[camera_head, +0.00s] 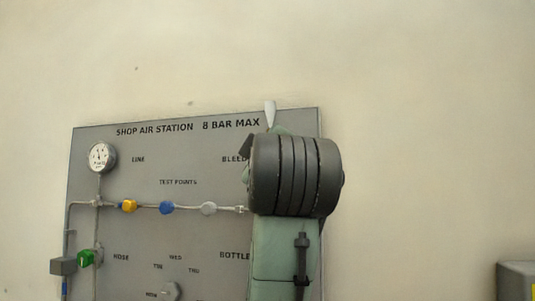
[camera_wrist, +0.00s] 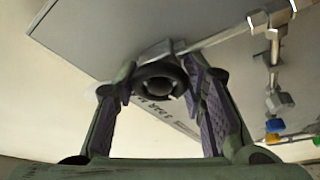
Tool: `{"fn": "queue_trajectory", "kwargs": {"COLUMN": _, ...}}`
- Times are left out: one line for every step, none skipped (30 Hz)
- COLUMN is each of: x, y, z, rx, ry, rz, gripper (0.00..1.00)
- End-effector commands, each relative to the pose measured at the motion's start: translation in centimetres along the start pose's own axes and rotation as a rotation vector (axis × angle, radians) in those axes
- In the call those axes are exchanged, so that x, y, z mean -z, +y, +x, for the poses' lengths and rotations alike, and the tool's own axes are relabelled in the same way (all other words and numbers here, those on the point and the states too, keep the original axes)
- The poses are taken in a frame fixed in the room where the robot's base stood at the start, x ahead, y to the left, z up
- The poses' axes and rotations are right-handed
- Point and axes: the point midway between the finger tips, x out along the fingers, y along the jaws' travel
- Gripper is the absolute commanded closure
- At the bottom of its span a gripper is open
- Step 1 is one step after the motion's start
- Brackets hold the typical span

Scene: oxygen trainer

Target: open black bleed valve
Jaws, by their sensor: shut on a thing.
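The black bleed valve (camera_wrist: 160,90) shows in the wrist view as a dark round knob with an open face, on a metal fitting at the panel. My gripper (camera_wrist: 162,82) has one finger on each side of it, with the purple pads turned inward, and is shut on it near the fingertips. In the head view my arm covers the valve and most of the gripper, below and right of the word BLEED on the grey panel (camera_head: 130,230). I cannot tell how far the valve is turned.
On the panel are a round gauge (camera_head: 102,157), a yellow knob (camera_head: 129,206), a blue knob (camera_head: 167,208) and a pale knob (camera_head: 208,208) along a pipe. A green knob (camera_head: 86,258) sits lower left. A grey box (camera_head: 516,281) stands far right. The wall above is bare.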

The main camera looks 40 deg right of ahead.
Motion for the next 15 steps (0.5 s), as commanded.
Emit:
{"fn": "queue_trajectory", "kwargs": {"x": 0.12, "y": 0.35, "z": -0.01, "rx": 0.013, "ry": 0.000, "rz": -0.043, "gripper": 0.90}}
{"fn": "queue_trajectory", "kwargs": {"x": 0.10, "y": 0.38, "z": -0.02, "rx": 0.023, "ry": -0.001, "rz": -0.069, "gripper": 0.90}}
{"fn": "queue_trajectory", "kwargs": {"x": 0.15, "y": 0.37, "z": -0.01, "rx": 0.038, "ry": 0.000, "rz": -0.104, "gripper": 0.90}}
{"fn": "queue_trajectory", "kwargs": {"x": 0.15, "y": 0.38, "z": 0.00, "rx": 0.049, "ry": 0.000, "rz": -0.132, "gripper": 0.90}}
{"fn": "queue_trajectory", "kwargs": {"x": 0.14, "y": 0.36, "z": 0.02, "rx": 0.060, "ry": -0.001, "rz": -0.157, "gripper": 0.90}}
{"fn": "queue_trajectory", "kwargs": {"x": 0.13, "y": 0.36, "z": 0.03, "rx": 0.076, "ry": -0.001, "rz": -0.192, "gripper": 0.90}}
{"fn": "queue_trajectory", "kwargs": {"x": 0.13, "y": 0.38, "z": 0.03, "rx": 0.086, "ry": -0.001, "rz": -0.218, "gripper": 0.90}}
{"fn": "queue_trajectory", "kwargs": {"x": 0.19, "y": 0.37, "z": 0.03, "rx": 0.097, "ry": 0.000, "rz": -0.245, "gripper": 0.90}}
{"fn": "queue_trajectory", "kwargs": {"x": 0.17, "y": 0.39, "z": 0.03, "rx": 0.111, "ry": -0.001, "rz": -0.280, "gripper": 0.90}}
{"fn": "queue_trajectory", "kwargs": {"x": 0.20, "y": 0.38, "z": 0.03, "rx": 0.123, "ry": 0.000, "rz": -0.306, "gripper": 0.90}}
{"fn": "queue_trajectory", "kwargs": {"x": 0.18, "y": 0.41, "z": 0.03, "rx": 0.133, "ry": -0.001, "rz": -0.332, "gripper": 0.90}}
{"fn": "queue_trajectory", "kwargs": {"x": 0.21, "y": 0.42, "z": 0.04, "rx": 0.147, "ry": 0.000, "rz": -0.367, "gripper": 0.90}}
{"fn": "queue_trajectory", "kwargs": {"x": 0.23, "y": 0.41, "z": 0.04, "rx": 0.158, "ry": 0.000, "rz": -0.394, "gripper": 0.90}}
{"fn": "queue_trajectory", "kwargs": {"x": 0.22, "y": 0.41, "z": 0.03, "rx": 0.170, "ry": -0.001, "rz": -0.420, "gripper": 0.90}}
{"fn": "queue_trajectory", "kwargs": {"x": 0.24, "y": 0.41, "z": 0.03, "rx": 0.184, "ry": 0.000, "rz": -0.455, "gripper": 0.90}}
